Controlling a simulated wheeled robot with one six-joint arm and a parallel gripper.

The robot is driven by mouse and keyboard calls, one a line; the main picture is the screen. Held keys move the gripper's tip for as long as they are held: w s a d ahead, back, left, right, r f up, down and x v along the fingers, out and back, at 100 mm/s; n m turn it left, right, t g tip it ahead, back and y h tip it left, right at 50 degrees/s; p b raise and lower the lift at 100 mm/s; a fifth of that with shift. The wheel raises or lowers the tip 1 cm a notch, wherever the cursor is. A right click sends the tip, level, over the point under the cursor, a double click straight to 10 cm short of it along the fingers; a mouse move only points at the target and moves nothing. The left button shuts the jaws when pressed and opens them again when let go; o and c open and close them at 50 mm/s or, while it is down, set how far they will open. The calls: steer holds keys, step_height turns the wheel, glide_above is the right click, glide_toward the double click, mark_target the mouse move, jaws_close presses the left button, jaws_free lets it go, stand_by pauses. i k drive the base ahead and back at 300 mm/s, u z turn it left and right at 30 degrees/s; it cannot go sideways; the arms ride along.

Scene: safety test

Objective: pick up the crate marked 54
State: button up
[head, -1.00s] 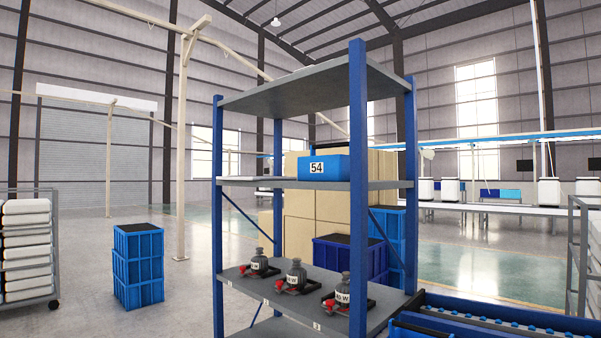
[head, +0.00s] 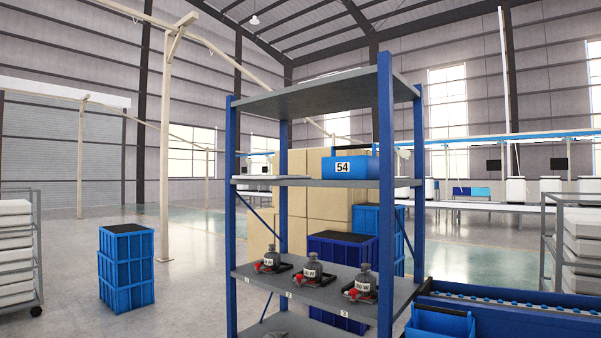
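The crate marked 54 (head: 357,168) is small and blue, with a white label bearing the black number and a dark bar above it. It sits on the middle shelf (head: 300,182) of a blue-post rack, towards the right side and near the right front post. That post stands just in front of its right part. My gripper is not in the head view.
Several grey bottles with red parts (head: 312,268) stand on the lower shelf (head: 255,277). Stacked blue crates (head: 126,270) stand on the floor at left. A roller conveyor (head: 520,310) with a blue bin (head: 440,322) is at lower right. Open floor lies left of the rack.

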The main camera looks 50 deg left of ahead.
mark_target(359, 167)
steer(key=u, duration=1.35)
steer(key=i, duration=0.5)
steer(key=u, duration=0.05)
steer(key=k, duration=0.55)
steer(key=z, duration=0.65)
steer(key=i, duration=1.55)
steer(key=u, duration=0.3)
